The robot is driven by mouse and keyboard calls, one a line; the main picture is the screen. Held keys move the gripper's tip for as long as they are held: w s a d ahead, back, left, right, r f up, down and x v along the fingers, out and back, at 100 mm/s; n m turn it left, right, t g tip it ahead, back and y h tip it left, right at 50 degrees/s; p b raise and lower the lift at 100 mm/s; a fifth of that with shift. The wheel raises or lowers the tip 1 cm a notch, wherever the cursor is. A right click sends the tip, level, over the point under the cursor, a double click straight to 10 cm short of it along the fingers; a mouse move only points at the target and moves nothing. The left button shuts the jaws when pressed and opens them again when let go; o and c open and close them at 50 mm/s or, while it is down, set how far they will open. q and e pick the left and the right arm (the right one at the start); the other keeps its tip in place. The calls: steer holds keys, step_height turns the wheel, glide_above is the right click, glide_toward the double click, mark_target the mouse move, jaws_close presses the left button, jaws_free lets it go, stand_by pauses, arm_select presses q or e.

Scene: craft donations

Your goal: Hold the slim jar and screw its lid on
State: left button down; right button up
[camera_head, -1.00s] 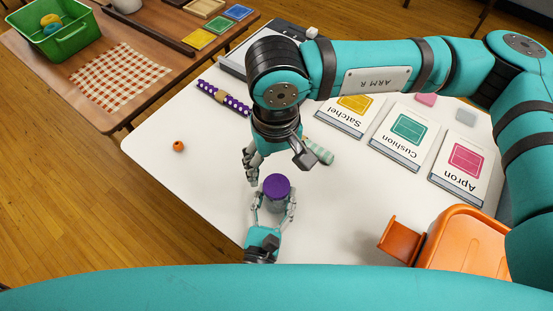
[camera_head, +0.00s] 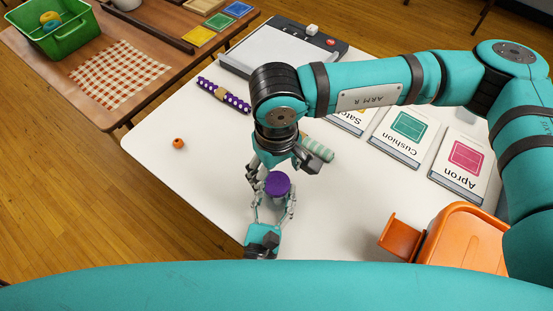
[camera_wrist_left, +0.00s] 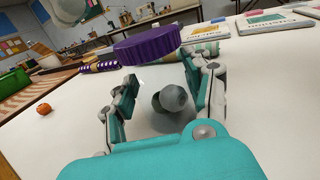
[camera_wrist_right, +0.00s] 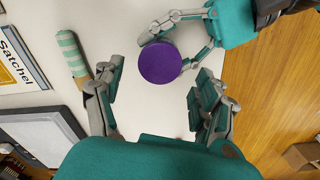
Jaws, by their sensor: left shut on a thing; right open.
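The slim jar (camera_wrist_left: 165,118) is clear or greyish and stands upright between the fingers of my left gripper (camera_head: 272,208), which is shut on it near the table's front edge. The ridged purple lid (camera_head: 277,184) is on top of the jar; it also shows in the left wrist view (camera_wrist_left: 147,45) and the right wrist view (camera_wrist_right: 160,63). I cannot tell how tightly it sits. My right gripper (camera_head: 280,168) is open and empty, just behind and above the lid. In the right wrist view the lid lies ahead of its spread fingers (camera_wrist_right: 153,90), apparently not touched.
Pattern cards such as Cushion (camera_head: 408,130) line the back right.

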mark_target(276, 183)
steer(key=shift+f, duration=1.8)
